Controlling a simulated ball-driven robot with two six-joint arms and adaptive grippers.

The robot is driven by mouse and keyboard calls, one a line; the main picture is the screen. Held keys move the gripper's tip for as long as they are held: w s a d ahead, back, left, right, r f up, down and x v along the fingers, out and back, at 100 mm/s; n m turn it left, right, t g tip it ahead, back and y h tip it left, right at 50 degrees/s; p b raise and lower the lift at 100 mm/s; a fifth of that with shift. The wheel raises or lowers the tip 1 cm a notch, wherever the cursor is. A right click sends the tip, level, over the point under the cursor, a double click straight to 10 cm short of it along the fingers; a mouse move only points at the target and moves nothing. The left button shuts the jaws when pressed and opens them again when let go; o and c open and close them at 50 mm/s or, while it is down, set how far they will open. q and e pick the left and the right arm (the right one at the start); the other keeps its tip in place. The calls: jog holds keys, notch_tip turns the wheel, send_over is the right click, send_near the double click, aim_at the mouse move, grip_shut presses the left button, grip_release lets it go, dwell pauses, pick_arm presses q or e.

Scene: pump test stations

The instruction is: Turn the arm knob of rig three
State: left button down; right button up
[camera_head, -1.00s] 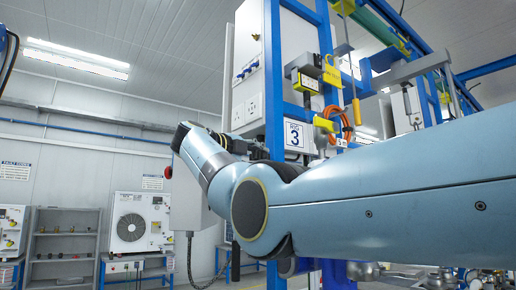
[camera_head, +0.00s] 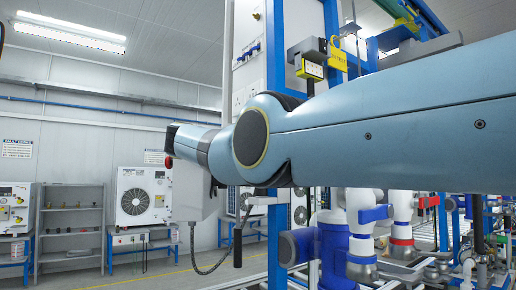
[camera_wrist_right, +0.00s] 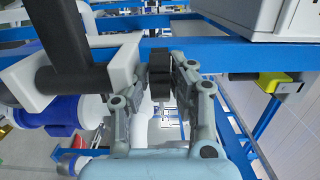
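My right arm crosses the head view from the right, and its far end hides the right gripper there. In the right wrist view my right gripper (camera_wrist_right: 160,78) shows two grey fingers, one on each side of a small dark block. I cannot tell whether this block is the arm knob or the finger pads, or whether the fingers press on it. Rig three's blue frame (camera_head: 275,225) and white panel (camera_head: 245,75) stand behind the arm in the head view. No knob can be made out clearly.
In the right wrist view a black bar (camera_wrist_right: 68,40) and white bracket (camera_wrist_right: 125,68) sit close left of the fingers. A blue rail (camera_wrist_right: 235,57) runs behind. In the head view blue and red valves (camera_head: 375,213) stand below the arm. Open floor (camera_head: 180,278) lies left.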

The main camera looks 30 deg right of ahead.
jog(key=o, duration=0.4)
jog(key=shift+w, duration=0.1)
jog(key=v, duration=0.7)
jog(key=shift+a, duration=0.25)
